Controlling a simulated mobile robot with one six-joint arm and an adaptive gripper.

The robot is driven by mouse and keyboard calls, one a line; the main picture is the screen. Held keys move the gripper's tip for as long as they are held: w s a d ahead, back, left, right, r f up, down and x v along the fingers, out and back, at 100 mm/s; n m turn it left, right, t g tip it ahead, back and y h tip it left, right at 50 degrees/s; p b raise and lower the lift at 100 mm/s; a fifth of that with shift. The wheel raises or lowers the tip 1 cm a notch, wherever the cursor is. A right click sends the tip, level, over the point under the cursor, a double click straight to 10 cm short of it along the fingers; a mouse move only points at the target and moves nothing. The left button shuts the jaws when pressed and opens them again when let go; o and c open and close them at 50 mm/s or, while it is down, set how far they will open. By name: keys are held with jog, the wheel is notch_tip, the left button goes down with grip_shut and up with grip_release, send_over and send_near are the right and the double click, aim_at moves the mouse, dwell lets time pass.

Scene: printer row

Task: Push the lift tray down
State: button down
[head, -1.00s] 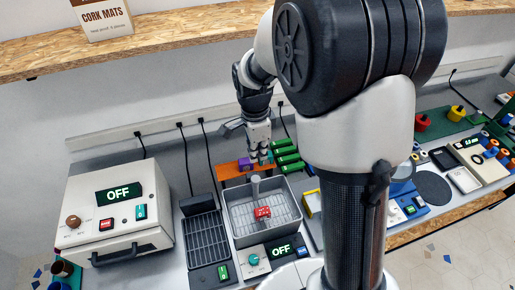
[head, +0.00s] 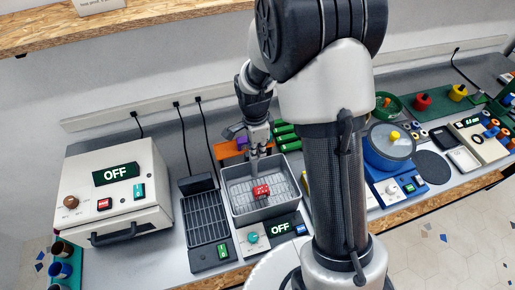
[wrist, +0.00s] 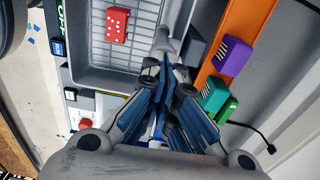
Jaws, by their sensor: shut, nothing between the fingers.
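The lift tray (head: 243,186) is a wire mesh tray inside a grey metal basin (head: 226,194). It also shows in the wrist view (wrist: 92,20). A red block with white dots (head: 261,191) lies on the mesh, and the wrist view shows it too (wrist: 117,25). A grey post (wrist: 163,38) rises at the tray's back side. My gripper (head: 258,152) is over the basin's back edge, shut and empty. In the wrist view its fingertips (wrist: 166,66) are close to the post; I cannot tell whether they touch it. How far the tray sits down is unclear.
An orange stand with a purple block (wrist: 232,56) and green blocks (wrist: 217,96) is close beside my gripper. A control box reading OFF (head: 279,229) is in front of the basin. A black rack (head: 206,219) and a white oven (head: 112,195) stand left.

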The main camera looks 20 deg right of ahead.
aim_at(258, 158)
notch_tip(258, 158, down, 4)
jog(key=b, duration=0.3)
jog(key=shift+s+f, duration=0.1)
jog(key=shift+f, duration=0.1)
jog(key=shift+s+r, duration=0.1)
jog(key=shift+r+p, duration=0.3)
jog(key=shift+p, duration=0.1)
notch_tip(258, 158, up, 14)
jog(key=p, duration=0.3)
jog(key=shift+w+a+f+p, duration=0.15)
jog(key=shift+w+a+p, duration=0.1)
jog(key=shift+p, duration=0.1)
